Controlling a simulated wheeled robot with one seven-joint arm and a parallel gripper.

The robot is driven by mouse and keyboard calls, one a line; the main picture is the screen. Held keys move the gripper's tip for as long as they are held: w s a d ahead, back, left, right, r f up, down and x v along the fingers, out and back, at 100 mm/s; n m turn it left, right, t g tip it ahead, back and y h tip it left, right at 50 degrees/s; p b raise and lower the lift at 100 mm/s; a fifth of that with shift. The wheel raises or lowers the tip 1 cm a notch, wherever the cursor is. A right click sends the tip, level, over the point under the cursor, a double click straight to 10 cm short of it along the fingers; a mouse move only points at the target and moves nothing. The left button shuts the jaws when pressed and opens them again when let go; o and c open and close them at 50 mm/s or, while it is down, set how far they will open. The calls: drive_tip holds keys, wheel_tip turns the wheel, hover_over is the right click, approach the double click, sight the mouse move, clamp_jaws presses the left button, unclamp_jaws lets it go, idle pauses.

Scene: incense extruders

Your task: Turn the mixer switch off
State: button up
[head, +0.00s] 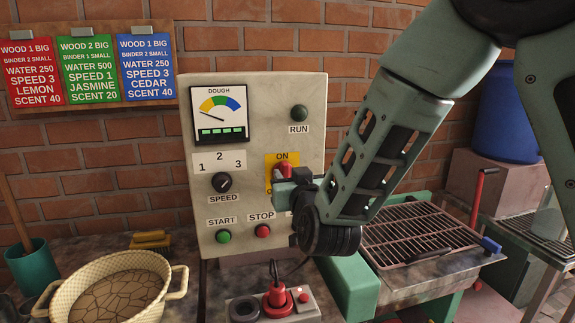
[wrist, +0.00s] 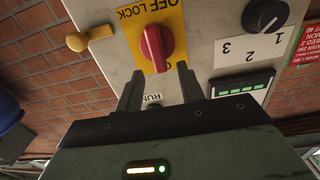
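The mixer switch is a red rotary handle (head: 284,169) on a yellow plate on the grey control panel. In the head view its upper end is under the word ON, and my gripper (head: 288,186) hides its lower part. In the wrist view, which is upside down, the red handle (wrist: 157,47) stands nearly upright in the picture, with OFF LOCK at the plate's far end. My gripper (wrist: 160,78) is open, with its two dark fingers apart on either side of the handle's near end. Nothing is held between them. I cannot tell whether they touch the handle.
The panel (head: 261,100) also has a dough gauge (head: 219,115), a speed knob (head: 222,183), a green start button (head: 223,236), a red stop button (head: 263,231) and a RUN lamp (head: 299,113). A grill (head: 415,235) stands at right.

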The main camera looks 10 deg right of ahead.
sight(284, 174)
drive_tip(key=shift+w, duration=1.45)
drive_tip(key=shift+c, duration=0.4)
clamp_jaws()
